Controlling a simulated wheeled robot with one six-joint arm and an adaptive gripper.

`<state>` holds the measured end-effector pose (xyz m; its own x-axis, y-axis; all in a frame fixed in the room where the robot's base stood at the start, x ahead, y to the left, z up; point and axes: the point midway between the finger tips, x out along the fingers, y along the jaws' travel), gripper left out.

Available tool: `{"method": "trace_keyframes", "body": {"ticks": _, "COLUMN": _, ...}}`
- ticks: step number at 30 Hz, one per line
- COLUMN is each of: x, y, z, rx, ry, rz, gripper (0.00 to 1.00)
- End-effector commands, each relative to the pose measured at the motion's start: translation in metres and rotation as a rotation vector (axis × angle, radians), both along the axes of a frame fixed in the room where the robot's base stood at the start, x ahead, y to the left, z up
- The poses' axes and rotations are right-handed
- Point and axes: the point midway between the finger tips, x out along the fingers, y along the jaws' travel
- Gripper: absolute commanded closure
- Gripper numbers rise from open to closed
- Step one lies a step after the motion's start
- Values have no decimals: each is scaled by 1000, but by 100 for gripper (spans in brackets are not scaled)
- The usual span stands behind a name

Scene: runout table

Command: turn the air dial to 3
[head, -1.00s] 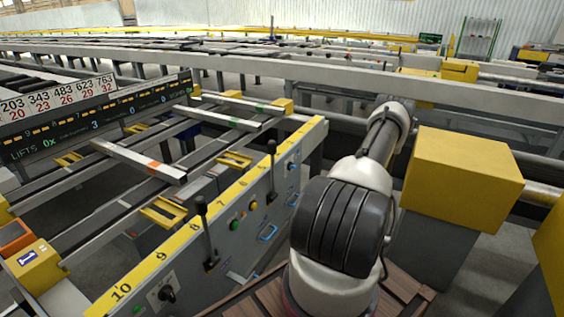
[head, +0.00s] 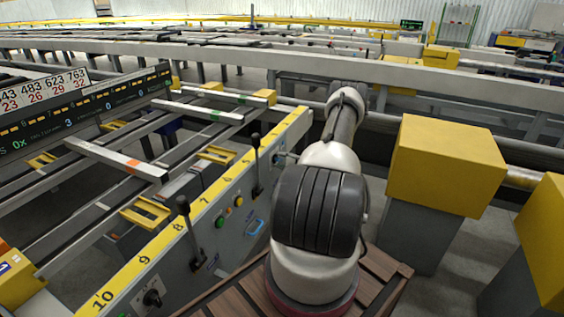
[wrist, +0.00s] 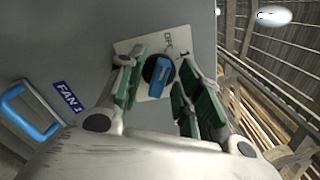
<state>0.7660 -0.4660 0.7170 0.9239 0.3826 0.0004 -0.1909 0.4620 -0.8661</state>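The dial (wrist: 160,78) shows in the wrist view as a black round knob with a blue bar grip, on a white plate (wrist: 177,40) marked OFF. Its other markings are hidden or too small to read. The blue bar stands close to upright in the picture, leaning slightly. My gripper (wrist: 158,88) has its green-padded fingers apart, one on each side of the knob. A gap shows between the right finger and the blue bar; I cannot tell whether either finger touches the knob. In the head view my gripper (head: 284,157) is small at the grey panel's far end, and the dial is hidden there.
A blue handle (wrist: 30,112) and a FAN 1 label (wrist: 67,97) sit left of the dial. The panel (head: 205,225) also carries black levers (head: 188,230), a black knob (head: 152,298) and buttons (head: 220,221). A yellow box (head: 445,165) stands right of my arm.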

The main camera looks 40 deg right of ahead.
Motion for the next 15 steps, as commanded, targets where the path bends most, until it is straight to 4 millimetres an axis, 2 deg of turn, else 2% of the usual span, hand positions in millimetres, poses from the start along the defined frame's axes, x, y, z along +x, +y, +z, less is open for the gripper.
{"method": "trace_keyframes", "body": {"ticks": 7, "x": 1, "y": 0, "z": 0, "rx": 0, "ry": 0, "rz": 0, "gripper": 65}}
{"method": "trace_keyframes", "body": {"ticks": 12, "x": 1, "y": 0, "z": 0, "rx": 0, "ry": 0, "rz": 0, "gripper": 96}}
{"method": "trace_keyframes", "body": {"ticks": 13, "x": 1, "y": 0, "z": 0, "rx": 0, "ry": 0, "rz": 0, "gripper": 100}}
{"method": "trace_keyframes", "body": {"ticks": 15, "x": 1, "y": 0, "z": 0, "rx": 0, "ry": 0, "rz": 0, "gripper": 100}}
